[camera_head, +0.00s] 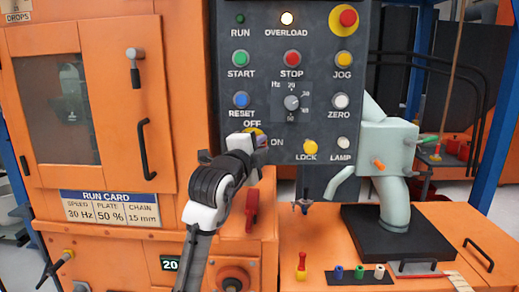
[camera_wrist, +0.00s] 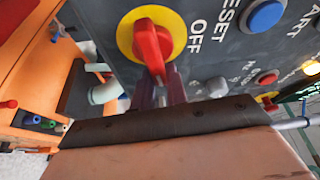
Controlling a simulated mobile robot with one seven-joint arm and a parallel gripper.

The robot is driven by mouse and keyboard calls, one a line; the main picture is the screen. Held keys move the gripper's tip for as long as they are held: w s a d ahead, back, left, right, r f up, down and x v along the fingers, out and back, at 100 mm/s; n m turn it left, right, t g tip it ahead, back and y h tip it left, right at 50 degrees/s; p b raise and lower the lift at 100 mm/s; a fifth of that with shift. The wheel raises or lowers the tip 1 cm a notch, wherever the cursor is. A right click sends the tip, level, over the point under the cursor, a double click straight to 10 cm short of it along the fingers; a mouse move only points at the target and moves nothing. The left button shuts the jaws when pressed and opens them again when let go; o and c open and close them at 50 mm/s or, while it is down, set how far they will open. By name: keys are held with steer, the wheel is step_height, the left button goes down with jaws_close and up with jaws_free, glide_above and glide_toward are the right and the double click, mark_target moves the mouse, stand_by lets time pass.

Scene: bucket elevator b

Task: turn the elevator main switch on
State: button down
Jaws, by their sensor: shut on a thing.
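The main switch has a red handle on a yellow disc. In the head view only part of its yellow disc (camera_head: 256,130) shows, with OFF above it and ON to its right; my gripper (camera_head: 260,141) hides most of it. In the wrist view the red handle (camera_wrist: 151,45) stands in front of the yellow disc, with OFF to its right. The dark fingers of my gripper (camera_wrist: 161,85) are shut on the handle's near end. The ON mark does not show in the wrist view, and I cannot tell the handle's exact angle.
The grey panel (camera_head: 230,75) carries a blue RESET button (camera_head: 241,100), a dial (camera_head: 291,102), a yellow LOCK knob (camera_head: 310,147) and a lit OVERLOAD lamp (camera_head: 287,18). A red lever (camera_head: 252,210) sits below my arm. A pale green machine (camera_head: 388,150) stands at right.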

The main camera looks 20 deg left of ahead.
steer(key=shift+f+m+g, duration=0.2)
steer(key=shift+m+g, duration=0.1)
steer(key=shift+m, duration=0.6)
steer(key=c, duration=1.4)
jaws_free()
steer(key=shift+s, duration=0.1)
steer(key=s+a+b, duration=0.1)
steer(key=s, duration=1.2)
steer(key=shift+s+a, duration=0.25)
